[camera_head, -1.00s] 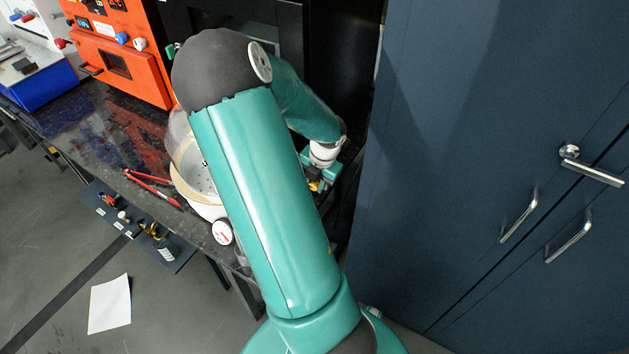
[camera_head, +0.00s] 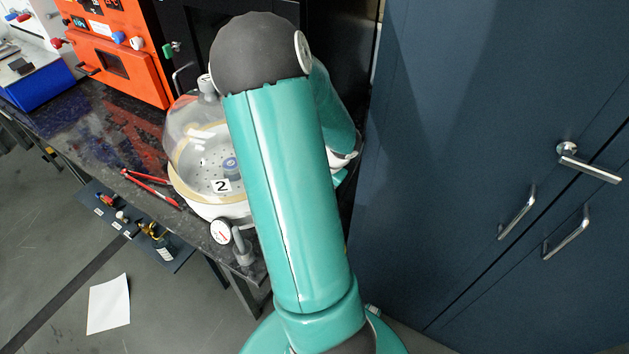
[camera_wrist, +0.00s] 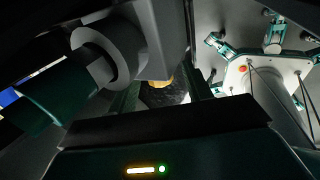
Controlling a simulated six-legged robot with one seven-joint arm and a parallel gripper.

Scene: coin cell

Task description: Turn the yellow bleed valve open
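A small yellow part (camera_wrist: 161,77), which may be the bleed valve, shows between my fingers in the wrist view; most of it is hidden. My gripper (camera_wrist: 165,88) has its two dark green fingers apart, one on each side of this part. I cannot tell whether either finger touches it. In the head view my own arm covers the gripper's fingers and the yellow valve. The clear-domed vessel labelled 2 (camera_head: 190,125) stands on the bench left of my arm, with a round white gauge (camera_head: 221,231) at its front.
Red tongs (camera_head: 150,189) lie on the dark bench (camera_head: 108,145) left of the vessel. An orange machine (camera_head: 120,60) stands behind. A tall blue cabinet (camera_head: 440,130) with metal handles closes off the right side. A panel with small valves (camera_head: 150,232) hangs at the bench's front.

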